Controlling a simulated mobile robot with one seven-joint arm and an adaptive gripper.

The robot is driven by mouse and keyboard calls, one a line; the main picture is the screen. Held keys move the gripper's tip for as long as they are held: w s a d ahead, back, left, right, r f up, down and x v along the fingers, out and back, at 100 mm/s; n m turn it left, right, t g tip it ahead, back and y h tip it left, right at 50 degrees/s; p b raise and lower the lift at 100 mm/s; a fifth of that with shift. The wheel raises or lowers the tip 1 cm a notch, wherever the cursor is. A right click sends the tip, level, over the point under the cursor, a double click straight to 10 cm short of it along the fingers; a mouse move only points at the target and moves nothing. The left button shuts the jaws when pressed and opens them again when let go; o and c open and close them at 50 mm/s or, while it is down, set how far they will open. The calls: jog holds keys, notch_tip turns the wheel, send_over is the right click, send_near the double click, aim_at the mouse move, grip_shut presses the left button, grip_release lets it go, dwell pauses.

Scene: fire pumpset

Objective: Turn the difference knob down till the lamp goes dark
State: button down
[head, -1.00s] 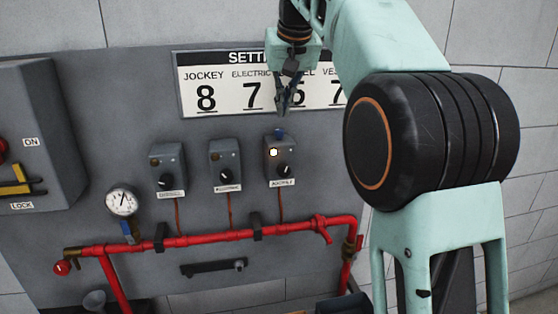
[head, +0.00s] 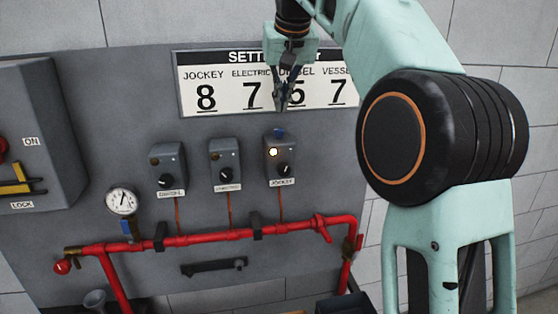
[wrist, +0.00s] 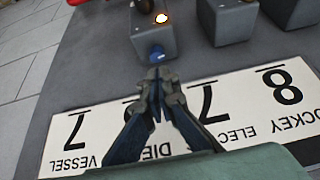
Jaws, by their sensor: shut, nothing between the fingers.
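The right-hand switch box (head: 281,160) on the grey panel is labelled JOCKEY. Its lamp (head: 273,152) is lit and also glows in the wrist view (wrist: 161,18). A black knob (head: 285,171) sits on its face. A small blue knob (head: 279,133) stands on its top and shows in the wrist view (wrist: 155,52). My gripper (head: 281,106) is shut and empty, above the blue knob and in front of the settings board. In the wrist view its fingertips (wrist: 159,76) appear just short of the blue knob, with a small gap.
Two similar boxes with dark lamps, DIESEL (head: 168,169) and the middle one (head: 225,165), stand to the left. A settings board (head: 190,108) reads JOCKEY 8, ELECTRIC 7, DIESEL 5, VESSEL 7. Red pipe (head: 200,239) and a gauge (head: 122,201) are below.

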aim_at(282, 141)
notch_tip(282, 141, down, 7)
jog(key=b, duration=0.4)
jog(key=shift+r, duration=0.15)
jog(key=shift+w+p, duration=0.5)
jog(key=shift+p, duration=0.1)
dwell(1.0)
jog(key=shift+d+p, duration=0.1)
jog(key=shift+p, duration=1.25)
jog(key=shift+s+d, duration=0.1)
dwell(0.6)
jog(key=shift+s+f, duration=0.1)
jog(key=shift+f, duration=0.1)
notch_tip(282, 141, up, 6)
jog(key=shift+r, duration=0.2)
jog(key=shift+s, duration=0.1)
dwell(0.3)
